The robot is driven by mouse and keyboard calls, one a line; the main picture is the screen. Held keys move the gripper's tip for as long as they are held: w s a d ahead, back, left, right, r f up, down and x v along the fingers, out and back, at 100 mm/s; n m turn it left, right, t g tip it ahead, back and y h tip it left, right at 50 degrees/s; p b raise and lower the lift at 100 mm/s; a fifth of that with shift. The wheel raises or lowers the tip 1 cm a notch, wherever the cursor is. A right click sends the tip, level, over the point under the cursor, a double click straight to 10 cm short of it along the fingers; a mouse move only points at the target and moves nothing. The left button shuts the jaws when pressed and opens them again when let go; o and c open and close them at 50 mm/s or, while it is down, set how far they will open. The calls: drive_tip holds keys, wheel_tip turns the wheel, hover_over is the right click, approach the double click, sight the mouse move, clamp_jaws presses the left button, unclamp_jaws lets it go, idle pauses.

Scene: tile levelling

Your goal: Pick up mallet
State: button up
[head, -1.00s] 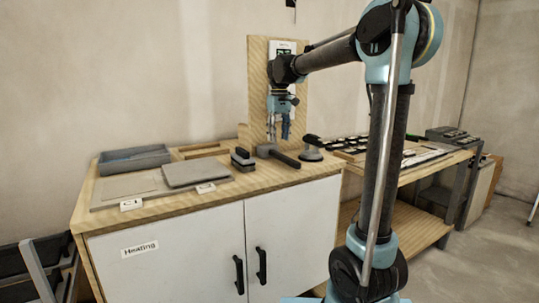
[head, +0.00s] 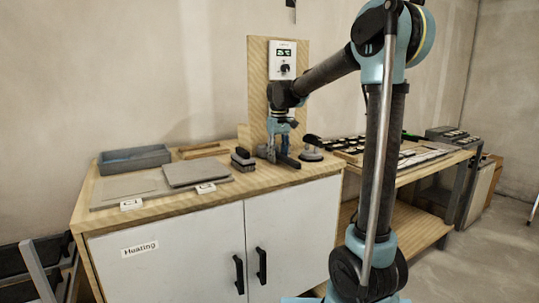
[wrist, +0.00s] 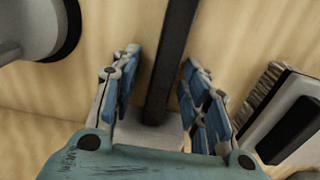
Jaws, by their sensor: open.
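The mallet lies on the wooden cabinet top, partly hidden by my gripper in the head view; its dark handle (head: 289,162) shows below the fingers. In the wrist view the handle (wrist: 171,55) runs between my two fingers, and a pale grey block, apparently the mallet head (wrist: 158,137), sits at its lower end. My gripper (head: 279,155) points down over the mallet, close to the top. In the wrist view my gripper (wrist: 160,66) is open, with blue-padded fingers on both sides of the handle and gaps visible between.
A suction cup (head: 311,150) stands close on the right, and a dark block-like tool (head: 242,159) close on the left. A grey slab (head: 197,173), a grey tray (head: 134,160) and an upright wooden board (head: 258,85) with a controller (head: 284,60) are nearby.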

drive_tip(key=shift+c, duration=0.6)
clamp_jaws()
